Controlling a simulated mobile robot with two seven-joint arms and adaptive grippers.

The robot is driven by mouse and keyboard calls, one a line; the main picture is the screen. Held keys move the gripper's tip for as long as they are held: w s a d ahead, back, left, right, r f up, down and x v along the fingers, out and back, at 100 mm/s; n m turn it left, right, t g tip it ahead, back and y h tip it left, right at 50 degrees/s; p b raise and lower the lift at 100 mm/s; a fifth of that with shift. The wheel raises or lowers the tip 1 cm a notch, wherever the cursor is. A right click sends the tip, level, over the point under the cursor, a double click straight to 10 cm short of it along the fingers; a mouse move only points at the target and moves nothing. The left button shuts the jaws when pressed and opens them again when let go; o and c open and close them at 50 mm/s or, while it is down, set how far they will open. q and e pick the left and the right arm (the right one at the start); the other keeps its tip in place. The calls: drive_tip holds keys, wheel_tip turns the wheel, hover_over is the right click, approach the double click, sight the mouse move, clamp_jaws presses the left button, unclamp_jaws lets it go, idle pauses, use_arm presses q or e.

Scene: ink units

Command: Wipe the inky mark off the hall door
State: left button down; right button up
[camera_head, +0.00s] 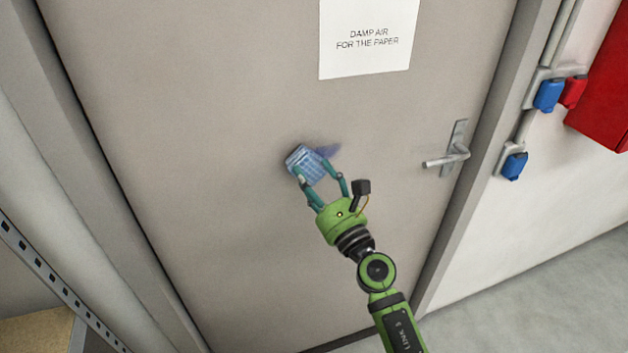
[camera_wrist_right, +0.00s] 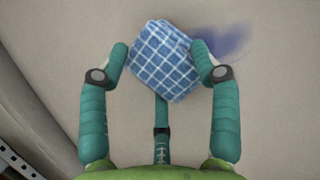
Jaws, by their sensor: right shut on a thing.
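The grey hall door (camera_head: 220,120) fills most of the head view and is shut. A smudged blue-violet inky mark (camera_head: 328,150) is on it, left of the handle; it also shows in the right wrist view (camera_wrist_right: 228,42). My right gripper (camera_head: 322,172) is shut on a folded blue-and-white checked cloth (camera_head: 305,161). The cloth (camera_wrist_right: 160,60) is between the fingers at the door's surface, just left of the mark and possibly over part of it. I cannot tell whether it touches the door. My left gripper is not in view.
A metal lever handle (camera_head: 451,157) sticks out at the door's right side. A paper sign (camera_head: 368,38) hangs above the mark. Blue sockets (camera_head: 514,166) and a red box (camera_head: 605,90) are on the wall to the right. A perforated metal rail (camera_head: 55,282) stands at the lower left.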

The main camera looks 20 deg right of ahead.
drive_tip(key=shift+w, duration=0.1)
drive_tip(key=d+b, duration=0.2)
drive_tip(key=d, duration=0.6)
drive_tip(key=shift+w, duration=0.15)
idle(0.4)
drive_tip(key=shift+a, duration=0.1)
drive_tip(key=shift+a+p, duration=1.25)
drive_tip(key=shift+a, duration=2.7)
drive_tip(key=shift+s, duration=0.2)
